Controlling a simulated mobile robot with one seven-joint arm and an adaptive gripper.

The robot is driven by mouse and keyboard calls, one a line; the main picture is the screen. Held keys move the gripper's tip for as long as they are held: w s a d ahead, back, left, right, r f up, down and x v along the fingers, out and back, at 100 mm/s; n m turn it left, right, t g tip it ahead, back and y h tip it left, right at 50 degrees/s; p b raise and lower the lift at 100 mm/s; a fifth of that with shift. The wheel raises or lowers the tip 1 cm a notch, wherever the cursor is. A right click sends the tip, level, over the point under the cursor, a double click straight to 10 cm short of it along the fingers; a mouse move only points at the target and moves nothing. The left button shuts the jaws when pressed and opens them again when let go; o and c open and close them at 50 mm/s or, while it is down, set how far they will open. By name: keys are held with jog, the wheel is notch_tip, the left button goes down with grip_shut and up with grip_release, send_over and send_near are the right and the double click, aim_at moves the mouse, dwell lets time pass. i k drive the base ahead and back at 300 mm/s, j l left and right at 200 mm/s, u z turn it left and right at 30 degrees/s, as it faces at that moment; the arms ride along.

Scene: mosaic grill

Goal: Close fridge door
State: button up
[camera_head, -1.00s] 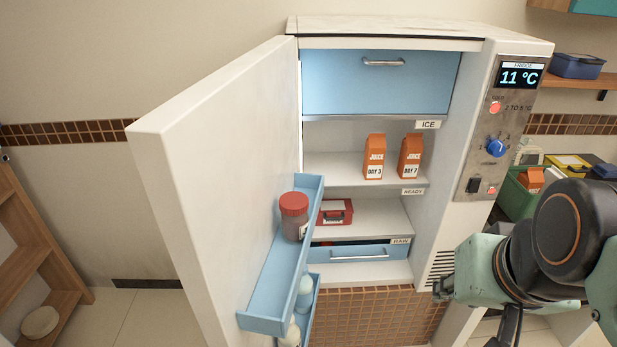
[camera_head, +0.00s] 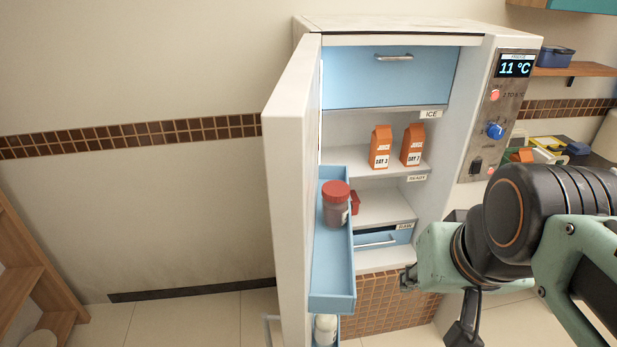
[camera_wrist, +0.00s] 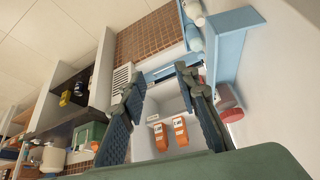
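The fridge (camera_head: 468,170) stands open, and its white door (camera_head: 285,160) juts out toward me on the left. The door's inner side has blue shelves (camera_head: 332,285), with a red-lidded jar (camera_head: 336,203) in the upper one and a white bottle (camera_head: 325,328) lower down. A door handle (camera_head: 268,330) shows at the lower left. In the head view my arm is at the right and my gripper's fingers are mostly hidden. In the wrist view my gripper (camera_wrist: 155,85) is open with nothing between its fingers. The door's inner side (camera_wrist: 275,90) and blue shelf (camera_wrist: 228,45) are right of the fingers.
Two orange juice cartons (camera_head: 382,147) stand on the fridge's middle shelf. A red box (camera_head: 355,202) is partly hidden by the jar. A wooden shelf unit (camera_head: 25,270) stands at far left. The wall and floor left of the door are clear.

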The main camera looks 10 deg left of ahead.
aim_at(314, 265)
jog(key=k+j, duration=0.1)
jog(key=j, duration=0.3)
jog(key=k+j, duration=0.1)
jog(key=j, duration=0.25)
jog(key=k+j+z, duration=0.15)
jog(key=k+j, duration=0.15)
jog(key=k+j+z, duration=0.1)
jog(key=k+z, duration=0.25)
jog(key=i+j+z, duration=0.15)
jog(key=i, duration=0.25)
jog(key=j, duration=0.1)
